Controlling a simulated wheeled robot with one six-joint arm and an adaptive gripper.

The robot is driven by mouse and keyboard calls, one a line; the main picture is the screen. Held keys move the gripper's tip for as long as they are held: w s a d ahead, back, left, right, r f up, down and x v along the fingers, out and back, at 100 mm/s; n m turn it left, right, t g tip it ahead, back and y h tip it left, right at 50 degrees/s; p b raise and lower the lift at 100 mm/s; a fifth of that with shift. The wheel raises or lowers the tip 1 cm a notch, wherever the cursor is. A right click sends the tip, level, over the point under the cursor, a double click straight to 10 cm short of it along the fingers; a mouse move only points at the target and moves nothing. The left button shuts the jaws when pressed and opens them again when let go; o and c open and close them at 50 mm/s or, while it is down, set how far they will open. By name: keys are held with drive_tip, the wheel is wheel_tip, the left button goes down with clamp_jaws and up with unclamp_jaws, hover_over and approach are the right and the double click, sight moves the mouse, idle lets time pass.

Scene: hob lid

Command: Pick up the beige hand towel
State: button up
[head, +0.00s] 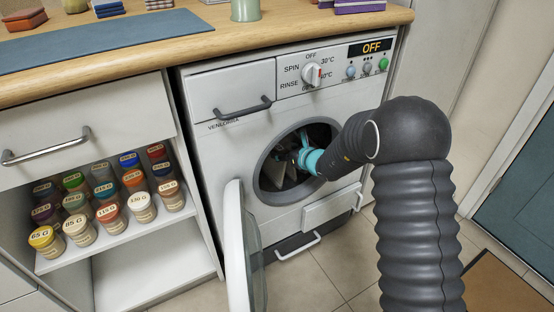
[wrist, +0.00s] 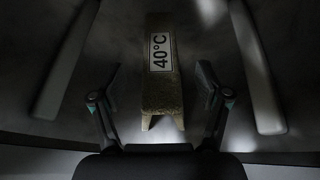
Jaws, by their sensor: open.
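The beige hand towel (wrist: 162,95) lies in the dark drum in the wrist view, a folded, long, narrow bundle with a white "40°C" label facing up. My gripper (wrist: 158,78) is open, with one finger to the left of the towel and one to the right, and a gap on both sides. In the head view my gripper (head: 297,158) reaches through the round opening of the white washing machine (head: 232,150). I cannot make out the towel there, behind the gripper and in the dark drum.
Pale drum ribs (wrist: 70,65) flank the towel on both sides. The round door (head: 238,250) hangs open at the left of the opening. The wooden counter (head: 290,22) runs above, and a shelf of labelled jars (head: 105,200) stands at left.

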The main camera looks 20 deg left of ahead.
sight(278, 146)
drive_tip(key=shift+p+x, duration=0.3)
drive_tip(key=shift+x, duration=2.3)
drive_tip(key=shift+w+r, duration=0.1)
drive_tip(key=shift+r, duration=0.1)
clamp_jaws()
